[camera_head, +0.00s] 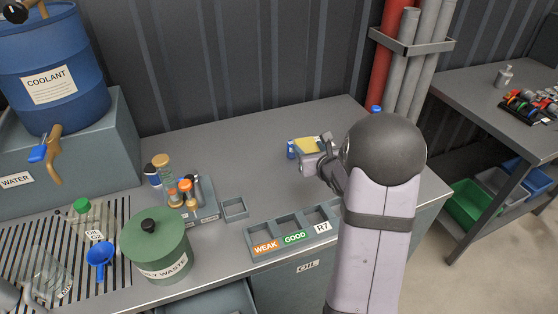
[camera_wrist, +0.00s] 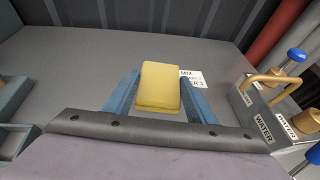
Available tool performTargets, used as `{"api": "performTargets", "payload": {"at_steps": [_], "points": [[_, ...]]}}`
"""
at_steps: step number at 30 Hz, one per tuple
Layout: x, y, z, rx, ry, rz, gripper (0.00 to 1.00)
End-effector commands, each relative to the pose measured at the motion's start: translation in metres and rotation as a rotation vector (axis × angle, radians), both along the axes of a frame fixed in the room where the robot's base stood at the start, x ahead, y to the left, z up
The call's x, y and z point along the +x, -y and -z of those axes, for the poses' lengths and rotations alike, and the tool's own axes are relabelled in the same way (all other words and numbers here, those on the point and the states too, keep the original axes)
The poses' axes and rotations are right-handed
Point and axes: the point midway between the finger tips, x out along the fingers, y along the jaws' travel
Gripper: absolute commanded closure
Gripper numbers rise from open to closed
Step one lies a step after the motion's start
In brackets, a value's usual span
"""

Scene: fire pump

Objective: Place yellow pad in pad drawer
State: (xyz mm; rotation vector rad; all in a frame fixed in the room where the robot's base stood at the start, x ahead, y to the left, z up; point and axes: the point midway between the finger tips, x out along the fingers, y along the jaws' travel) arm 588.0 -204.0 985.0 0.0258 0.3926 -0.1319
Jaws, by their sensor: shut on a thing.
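The yellow pad (camera_head: 309,143) is above the back right part of the bench, at the end of my arm. In the wrist view the yellow pad (camera_wrist: 158,86) lies between two blue fingers. My gripper (camera_head: 304,148) is shut on it. An open drawer (camera_head: 222,300) shows partly below the bench's front edge, at the bottom of the head view. I cannot read any label on it, so I cannot tell whether it is the pad drawer.
A tray labelled WEAK, GOOD and R7 (camera_head: 292,237) sits at the front. A small square tray (camera_head: 235,208), bottles (camera_head: 176,185) and a green waste can (camera_head: 156,247) stand left. The WATER fixture (camera_wrist: 262,115) is right of my gripper. The middle bench is clear.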

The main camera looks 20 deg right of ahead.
Motion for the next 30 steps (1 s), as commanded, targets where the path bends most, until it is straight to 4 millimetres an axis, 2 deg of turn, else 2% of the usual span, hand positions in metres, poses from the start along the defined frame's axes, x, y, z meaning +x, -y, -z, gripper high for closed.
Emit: {"api": "performTargets", "payload": {"at_steps": [1, 2, 6, 9, 15, 17, 22, 26, 30], "points": [[-0.001, 0.017, 0.009, -0.001, 0.001, 0.009, 0.74], [-0.002, 0.025, 0.012, -0.001, 0.0, 0.01, 0.74], [0.003, 0.034, 0.01, -0.002, 0.003, -0.025, 0.74], [0.008, 0.034, 0.007, -0.001, 0.002, -0.058, 0.74], [0.019, 0.022, -0.005, -0.002, 0.001, -0.135, 0.74], [0.019, 0.015, -0.004, 0.0, -0.001, -0.153, 0.74], [0.019, 0.015, -0.004, 0.0, 0.0, -0.135, 0.74], [0.019, 0.015, 0.006, 0.001, -0.002, -0.134, 0.74], [0.019, 0.015, 0.028, 0.002, -0.002, -0.134, 0.74]]}}
